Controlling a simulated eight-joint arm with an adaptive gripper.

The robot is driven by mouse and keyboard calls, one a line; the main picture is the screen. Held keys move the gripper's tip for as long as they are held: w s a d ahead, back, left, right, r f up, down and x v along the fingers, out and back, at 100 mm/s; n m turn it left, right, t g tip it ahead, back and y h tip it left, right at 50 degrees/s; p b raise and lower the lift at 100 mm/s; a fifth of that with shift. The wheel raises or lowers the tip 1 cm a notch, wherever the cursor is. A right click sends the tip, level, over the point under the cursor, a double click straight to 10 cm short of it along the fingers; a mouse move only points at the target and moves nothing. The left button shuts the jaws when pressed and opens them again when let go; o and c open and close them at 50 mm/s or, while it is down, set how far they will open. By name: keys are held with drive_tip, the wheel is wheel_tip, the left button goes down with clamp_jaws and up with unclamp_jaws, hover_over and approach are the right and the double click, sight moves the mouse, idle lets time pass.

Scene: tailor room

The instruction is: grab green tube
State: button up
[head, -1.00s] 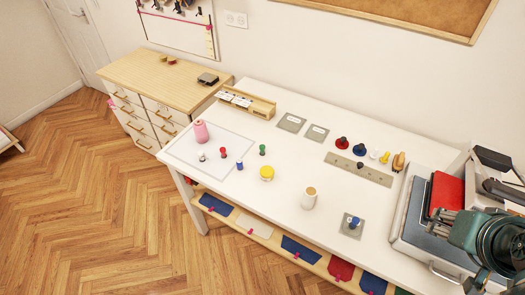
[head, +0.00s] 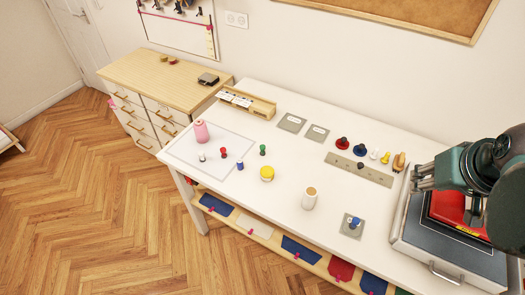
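The green tube (head: 263,150) is a small upright piece on the white table, right of the pink spool and above the yellow tin in the head view. My gripper (head: 416,178) is at the right side, over the heat-press end of the table, far to the right of the green tube and apart from it. Its fingers point left. They are small and seen from the side, so I cannot tell whether they are open or shut. Nothing shows held in them.
The pink spool (head: 201,132), red tube (head: 223,153), blue tube (head: 240,165) and yellow tin (head: 267,174) stand near the green tube. A white cup (head: 310,198) stands nearer the front. The grey press (head: 440,240) fills the right end. The table's middle is mostly clear.

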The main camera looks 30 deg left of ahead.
drive_tip(key=w+a+n+g, duration=0.2)
drive_tip(key=w+a+n, duration=0.3)
drive_tip(key=w+a, duration=0.6)
drive_tip(key=n+g, duration=0.4)
drive_tip(key=n, duration=0.7)
hover_over(263, 146)
drive_tip(key=shift+h, duration=0.4)
drive_tip(key=f, duration=2.4)
drive_tip(key=shift+d+f, duration=0.1)
drive_tip(key=shift+d, duration=0.3)
drive_tip(key=shift+s+a+f, duration=0.2)
drive_tip(key=shift+a+f, duration=0.1)
drive_tip(key=shift+a, duration=0.05)
drive_tip(key=shift+f, duration=1.3)
